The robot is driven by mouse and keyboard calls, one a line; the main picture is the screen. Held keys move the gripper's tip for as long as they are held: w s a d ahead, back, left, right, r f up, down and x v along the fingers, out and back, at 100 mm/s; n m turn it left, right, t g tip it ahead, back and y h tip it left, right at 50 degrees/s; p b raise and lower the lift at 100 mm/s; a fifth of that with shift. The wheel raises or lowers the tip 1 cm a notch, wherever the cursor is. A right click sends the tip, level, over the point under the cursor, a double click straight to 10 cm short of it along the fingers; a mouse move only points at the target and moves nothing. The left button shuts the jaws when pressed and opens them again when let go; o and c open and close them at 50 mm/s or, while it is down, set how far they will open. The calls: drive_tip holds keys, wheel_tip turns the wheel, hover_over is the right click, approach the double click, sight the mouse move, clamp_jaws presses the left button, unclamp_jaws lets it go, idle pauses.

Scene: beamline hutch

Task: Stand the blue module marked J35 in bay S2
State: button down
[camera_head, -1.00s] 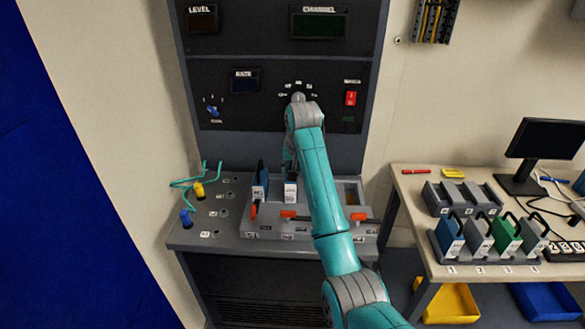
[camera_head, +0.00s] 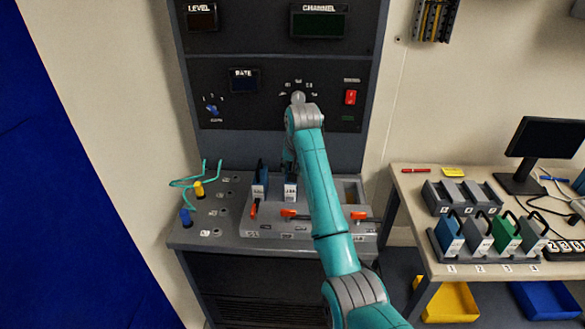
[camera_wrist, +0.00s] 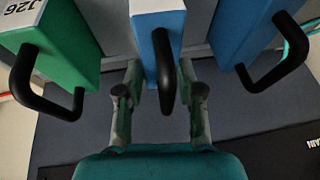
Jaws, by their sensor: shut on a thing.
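In the wrist view my gripper (camera_wrist: 162,88) is shut on the black handle of a blue module (camera_wrist: 150,20), with one finger on either side. In the head view this blue module (camera_head: 291,188) stands upright in the rack (camera_head: 325,230) on the console, in the second position from the left. Its marking is too small to read. I cannot tell whether it is fully seated.
Another blue module (camera_head: 260,185) stands to its left. A green module marked J26 (camera_wrist: 60,55) is close on the other side. Orange levers (camera_head: 289,213) line the rack's front. A side table (camera_head: 410,200) holds several more modules in a holder (camera_head: 475,262).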

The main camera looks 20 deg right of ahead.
drive_tip(key=shift+f, duration=0.2)
drive_tip(key=c, duration=0.7)
unclamp_jaws()
drive_tip(key=shift+o, duration=0.2)
drive_tip(key=shift+v, duration=3.75)
